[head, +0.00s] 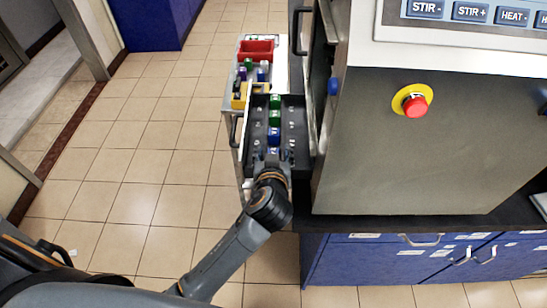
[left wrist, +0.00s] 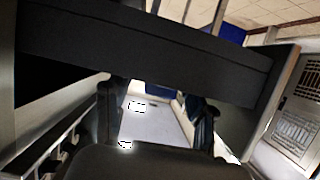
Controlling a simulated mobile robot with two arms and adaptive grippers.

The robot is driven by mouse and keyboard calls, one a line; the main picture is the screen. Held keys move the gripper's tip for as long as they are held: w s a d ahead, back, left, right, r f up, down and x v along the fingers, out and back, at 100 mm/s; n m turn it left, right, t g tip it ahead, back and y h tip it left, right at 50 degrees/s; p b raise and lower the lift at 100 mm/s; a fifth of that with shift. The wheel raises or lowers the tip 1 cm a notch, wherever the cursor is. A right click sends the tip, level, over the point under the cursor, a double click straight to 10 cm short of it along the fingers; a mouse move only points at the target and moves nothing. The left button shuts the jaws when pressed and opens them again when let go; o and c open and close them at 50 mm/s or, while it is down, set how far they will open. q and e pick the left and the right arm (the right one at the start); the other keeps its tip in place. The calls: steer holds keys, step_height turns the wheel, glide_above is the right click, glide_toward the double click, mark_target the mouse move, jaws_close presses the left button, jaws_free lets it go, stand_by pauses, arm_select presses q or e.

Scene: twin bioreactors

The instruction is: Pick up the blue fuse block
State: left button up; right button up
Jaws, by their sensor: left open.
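A dark panel (head: 293,112) beside the machine carries a column of coloured blocks. Two green blocks (head: 275,110) sit toward its far end, and a blue fuse block (head: 274,135) sits nearer me. Another blue piece (head: 272,152) shows right at the tip of my left gripper (head: 271,165), partly hidden by it. My left gripper is open over the near end of the panel. In the left wrist view its two dark fingers (left wrist: 155,120) stand apart with a pale surface between them. No block can be made out between them there. My right gripper is not in view.
A pale cart with a red bin (head: 256,50), a yellow holder (head: 240,100) and several small coloured pieces stands behind. The large machine with a red stop button (head: 415,104) closes off the right. Blue cabinets (head: 370,262) stand below it. The tiled floor (head: 140,150) at left is clear.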

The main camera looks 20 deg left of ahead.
arm_select(q)
jaws_close()
steer(key=shift+r, duration=0.1)
